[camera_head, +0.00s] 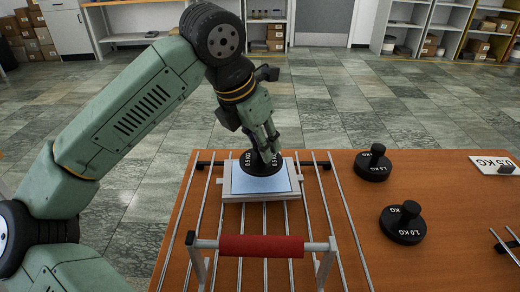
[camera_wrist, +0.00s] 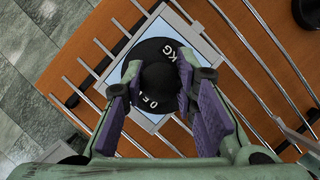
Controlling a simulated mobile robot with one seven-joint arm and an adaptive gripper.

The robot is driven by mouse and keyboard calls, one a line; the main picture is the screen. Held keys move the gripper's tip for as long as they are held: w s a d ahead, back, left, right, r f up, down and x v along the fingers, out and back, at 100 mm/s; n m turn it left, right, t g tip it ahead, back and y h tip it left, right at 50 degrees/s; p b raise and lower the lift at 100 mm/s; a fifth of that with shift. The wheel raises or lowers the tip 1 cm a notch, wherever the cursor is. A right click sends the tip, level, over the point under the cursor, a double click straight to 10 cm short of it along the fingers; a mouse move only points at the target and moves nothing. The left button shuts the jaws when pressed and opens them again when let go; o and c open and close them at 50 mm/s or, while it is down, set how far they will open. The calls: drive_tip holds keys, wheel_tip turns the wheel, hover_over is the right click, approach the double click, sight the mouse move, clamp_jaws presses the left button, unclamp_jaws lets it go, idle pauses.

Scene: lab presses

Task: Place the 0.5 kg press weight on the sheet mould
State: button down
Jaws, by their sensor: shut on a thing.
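The black 0.5 KG press weight (camera_head: 249,165) is a round disc with a knob on top, and it appears upright over the sheet mould (camera_head: 228,185). The mould is a pale frame with a light blue face, lying on the metal bars. My gripper (camera_head: 269,152) comes down from above with its fingers around the weight's knob. In the wrist view, the purple-lined fingers (camera_wrist: 158,90) close on either side of the knob, with the disc (camera_wrist: 150,50) below it. The disc covers the mould's far middle part. I cannot tell whether the disc touches the mould.
Two other black weights, one (camera_head: 372,168) at the back and one marked 1.0 KG (camera_head: 403,228), stand on the wooden table (camera_head: 350,215) to the right. A 0.5 KG sign (camera_head: 492,164) lies at the far right. A red-gripped handle (camera_head: 262,246) crosses in front of the mould.

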sight(260, 159)
drive_tip(key=shift+w+a, duration=0.1)
drive_tip(key=shift+w, duration=0.05)
drive_tip(key=shift+f+p, duration=0.4)
drive_tip(key=shift+f, duration=1.35)
drive_tip(key=shift+f, duration=0.2)
drive_tip(key=c, duration=1.3)
unclamp_jaws()
drive_tip(key=shift+r, duration=0.1)
